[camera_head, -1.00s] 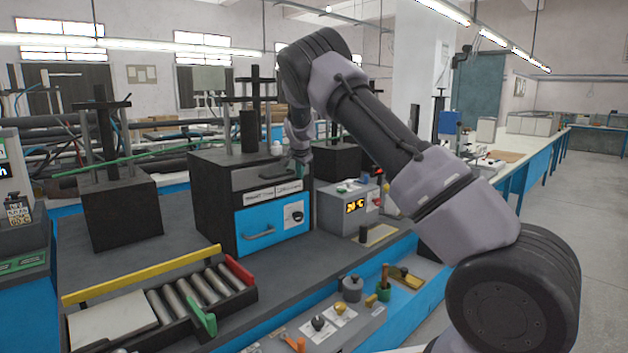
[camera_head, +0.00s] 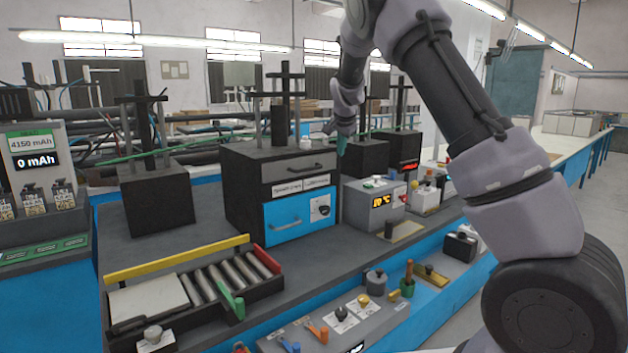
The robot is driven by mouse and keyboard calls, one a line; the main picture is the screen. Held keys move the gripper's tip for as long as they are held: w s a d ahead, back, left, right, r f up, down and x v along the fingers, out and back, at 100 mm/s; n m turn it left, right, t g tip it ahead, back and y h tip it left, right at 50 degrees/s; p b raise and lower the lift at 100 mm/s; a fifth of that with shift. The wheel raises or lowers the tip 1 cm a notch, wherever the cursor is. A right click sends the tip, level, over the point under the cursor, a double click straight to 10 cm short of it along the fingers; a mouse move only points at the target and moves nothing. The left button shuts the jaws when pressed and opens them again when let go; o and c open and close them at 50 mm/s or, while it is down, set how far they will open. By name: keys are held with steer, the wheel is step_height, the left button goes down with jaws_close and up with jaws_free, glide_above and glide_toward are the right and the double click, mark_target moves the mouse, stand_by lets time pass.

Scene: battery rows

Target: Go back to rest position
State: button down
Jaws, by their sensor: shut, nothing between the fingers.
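My gripper (camera_head: 343,143) hangs from my raised arm, pointing down, just right of the black cabinet (camera_head: 243,195) in the picture. Its small teal fingers are close together with nothing visible between them. The cabinet has a grey upper drawer (camera_head: 292,172) and a blue lower drawer (camera_head: 283,212), and both look closed. The gripper appears apart from the grey drawer's handle (camera_head: 305,167). My arm covers the upper right of the view.
A temperature box (camera_head: 376,203) stands right of the cabinet. A grey knob panel (camera_head: 345,325) is at the front. Another black unit (camera_head: 155,205) stands to the left. Bare bench lies between tray and cabinet.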

steer(key=s+d+r+n+y, duration=0.1)
steer(key=s+d+r, duration=0.25)
steer(key=s, duration=0.35)
steer(key=s+d+r+y, duration=0.1)
steer(key=s+d+r, duration=0.25)
steer(key=s, duration=0.35)
steer(key=s+d+r+n+y, duration=0.1)
steer(key=s+d+r, duration=0.1)
steer(key=s+r, duration=0.4)
steer(key=s+d+f+n, duration=0.1)
steer(key=s+f+n, duration=0.1)
steer(key=s, duration=2.4)
steer(key=shift+n+h, duration=0.4)
steer(key=shift+n, duration=0.5)
steer(key=shift+s+f, duration=0.1)
